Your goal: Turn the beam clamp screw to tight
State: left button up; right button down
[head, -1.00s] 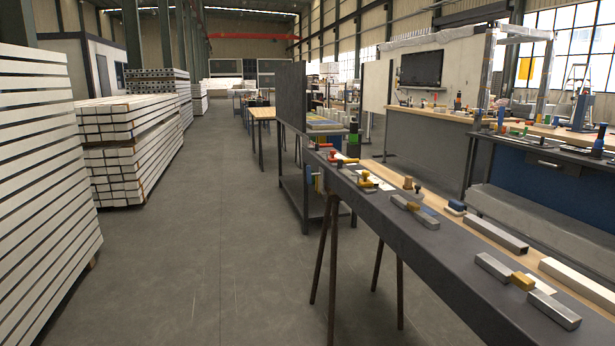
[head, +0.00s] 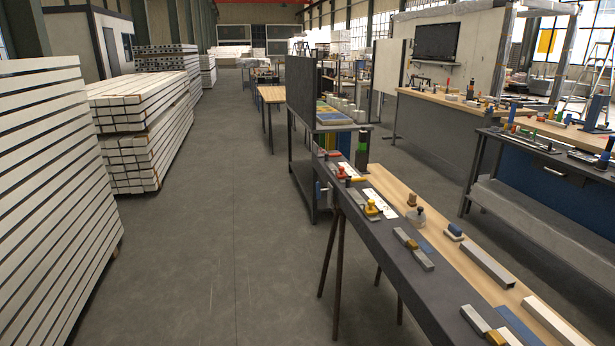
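A long dark steel bench (head: 385,253) runs from the middle of the head view to the lower right. Small fixtures stand along it. A yellow-knobbed piece (head: 371,209) sits near its far part, and a piece with a red knob (head: 341,172) stands beyond it. I cannot tell which of these, if any, is the beam clamp, and no clamp screw can be made out. Neither of my grippers is in view.
Stacks of pale beams (head: 45,175) stand at left, with another stack (head: 140,125) farther back. Open grey floor (head: 220,230) lies between them and the bench. A dark upright panel (head: 301,98) stands beyond the bench. A blue-fronted bench (head: 550,185) is at right.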

aim_at(318, 191)
jog(key=u, duration=0.65)
jog(key=i, duration=2.1)
jog(key=z, duration=1.2)
jog(key=i, duration=0.7)
jog(key=z, duration=0.7)
